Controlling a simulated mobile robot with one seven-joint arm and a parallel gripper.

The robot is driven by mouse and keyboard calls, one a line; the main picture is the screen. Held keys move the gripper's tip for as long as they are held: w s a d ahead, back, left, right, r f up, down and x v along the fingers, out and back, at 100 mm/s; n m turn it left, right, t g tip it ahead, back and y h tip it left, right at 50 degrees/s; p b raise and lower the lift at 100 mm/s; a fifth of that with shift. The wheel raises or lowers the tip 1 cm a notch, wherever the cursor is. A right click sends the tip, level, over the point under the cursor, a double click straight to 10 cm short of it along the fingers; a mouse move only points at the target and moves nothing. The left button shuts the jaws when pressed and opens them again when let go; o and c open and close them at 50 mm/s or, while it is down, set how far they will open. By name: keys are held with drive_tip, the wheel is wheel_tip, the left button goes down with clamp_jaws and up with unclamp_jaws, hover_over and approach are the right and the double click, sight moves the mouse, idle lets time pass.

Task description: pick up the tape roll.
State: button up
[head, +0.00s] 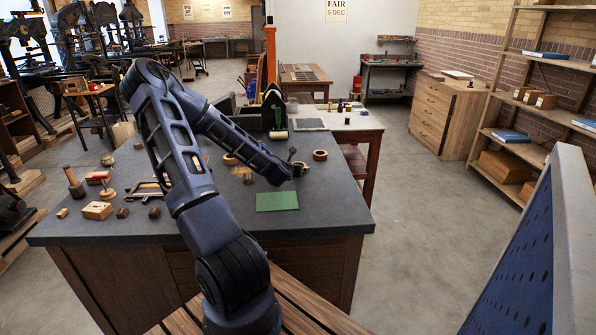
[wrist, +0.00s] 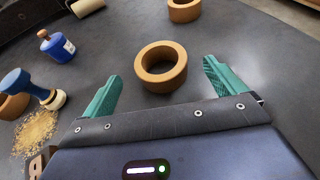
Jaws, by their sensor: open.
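A tan, ring-shaped tape roll (wrist: 142,75) lies flat on the dark bench top in the wrist view. My gripper (wrist: 161,71) is open, with one teal finger to the left of the roll and one to the right. The roll is just ahead of the gap between the fingers, and I see no contact. In the head view my gripper is at the arm's end over the bench, and its fingers are hard to make out. A second similar ring (wrist: 183,13) lies farther off; it shows in the head view (head: 320,155). A third ring (wrist: 12,107) is partly hidden at the left.
A blue bottle (wrist: 58,47), a blue-handled tool (wrist: 40,88) and a pile of tan grains (wrist: 35,132) are left of my gripper. A pale roller (wrist: 88,5) lies at the back. A green mat (head: 277,201) lies near the bench's front right corner.

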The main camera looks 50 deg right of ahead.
drive_tip(key=shift+f+x, duration=0.15)
drive_tip(key=shift+x, duration=1.45)
drive_tip(key=shift+f+x, duration=0.2)
drive_tip(key=shift+x, duration=1.4)
drive_tip(key=shift+a, duration=0.15)
drive_tip(key=c, duration=1.1)
